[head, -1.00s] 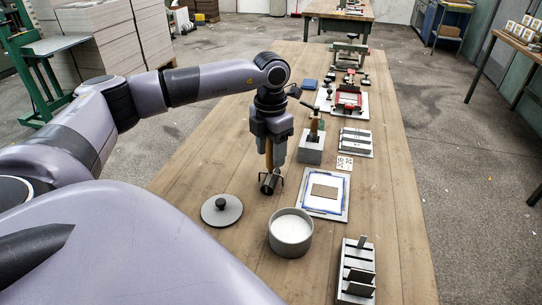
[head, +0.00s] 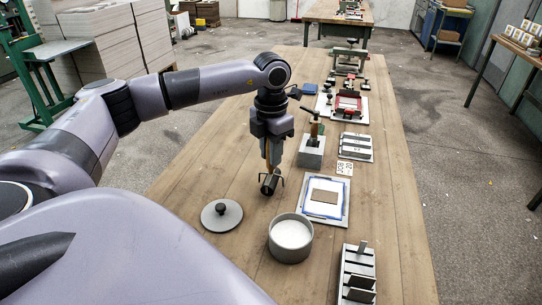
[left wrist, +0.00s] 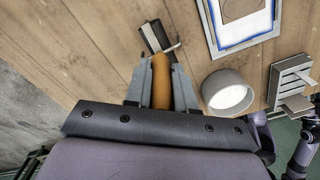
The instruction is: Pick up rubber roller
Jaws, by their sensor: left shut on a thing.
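The rubber roller has a dark cylinder (head: 269,184) in a wire frame and an orange-brown handle; the handle (left wrist: 161,82) shows best in the left wrist view. My left gripper (head: 271,160) points down over the table and is shut on the handle, with the roller hanging below its fingertips. In the left wrist view the fingers (left wrist: 160,85) lie on both sides of the handle. I cannot tell whether the cylinder touches the table. My right gripper is not in view.
A grey pot (head: 290,240) of white material and its round lid (head: 221,215) stand close in front of the roller. A blue-edged tray (head: 323,217) lies to the right, and a slotted rack (head: 355,280) at front right. The left of the wooden table (head: 190,180) is clear.

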